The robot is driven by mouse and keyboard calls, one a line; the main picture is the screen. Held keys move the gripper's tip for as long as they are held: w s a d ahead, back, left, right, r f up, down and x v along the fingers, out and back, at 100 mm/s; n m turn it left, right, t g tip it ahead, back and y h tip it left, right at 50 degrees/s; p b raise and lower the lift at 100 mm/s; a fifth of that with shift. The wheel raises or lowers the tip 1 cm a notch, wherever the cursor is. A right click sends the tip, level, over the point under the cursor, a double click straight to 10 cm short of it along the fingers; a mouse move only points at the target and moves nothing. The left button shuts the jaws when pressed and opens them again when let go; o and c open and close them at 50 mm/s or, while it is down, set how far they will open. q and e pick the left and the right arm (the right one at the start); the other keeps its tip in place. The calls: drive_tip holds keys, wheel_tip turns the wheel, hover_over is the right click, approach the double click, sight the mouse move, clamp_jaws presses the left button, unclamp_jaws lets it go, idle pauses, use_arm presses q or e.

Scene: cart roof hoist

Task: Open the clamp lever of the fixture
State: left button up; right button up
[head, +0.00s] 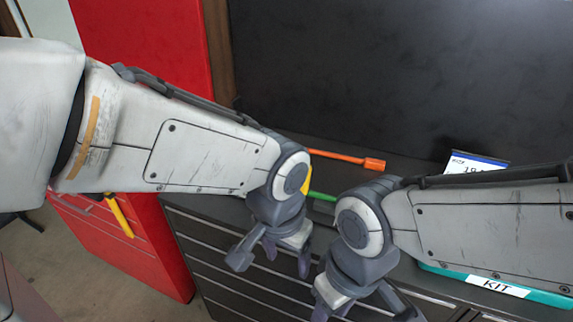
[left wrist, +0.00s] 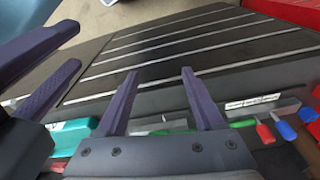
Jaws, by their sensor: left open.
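I cannot make out the fixture or its clamp lever in either view; my arms cover much of the worktop in the head view. My left gripper (head: 287,262) is open and empty in front of the drawer cabinet's edge. In the left wrist view its two purple fingers (left wrist: 160,74) stand apart with the drawer fronts behind them. My right gripper is close to the right of it, low in the head view. Its fingers (left wrist: 48,68) show apart at the left of the left wrist view, with nothing seen between them.
On the dark worktop lie an orange-handled tool (head: 345,158) and a green one (head: 322,196). A teal kit tray (head: 545,296) and a label card (head: 478,163) are at the right. A red cabinet (head: 140,50) stands left. Red and blue handles (left wrist: 274,128) show in the left wrist view.

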use_arm(q)
drive_tip(key=w+d+r+n+t+y+p, duration=0.1)
drive_tip(key=w+r+n+t+p, duration=0.2)
drive_tip(key=w, duration=0.7)
drive_tip(key=w+d+r+n+p, duration=0.15)
drive_tip(key=w+r, duration=0.25)
drive_tip(key=w, duration=0.6)
drive_tip(key=shift+m, duration=0.25)
drive_tip(key=p+x, duration=0.2)
drive_tip(key=x, duration=0.6)
drive_tip(key=shift+w+f, duration=0.15)
drive_tip(key=shift+f, duration=0.15)
drive_tip(key=shift+w+f, duration=0.25)
drive_tip(key=shift+f, duration=0.4)
use_arm(e)
wheel_tip(320, 180, up, 9)
drive_tip(key=shift+f, duration=0.1)
use_arm(q)
clamp_jaws()
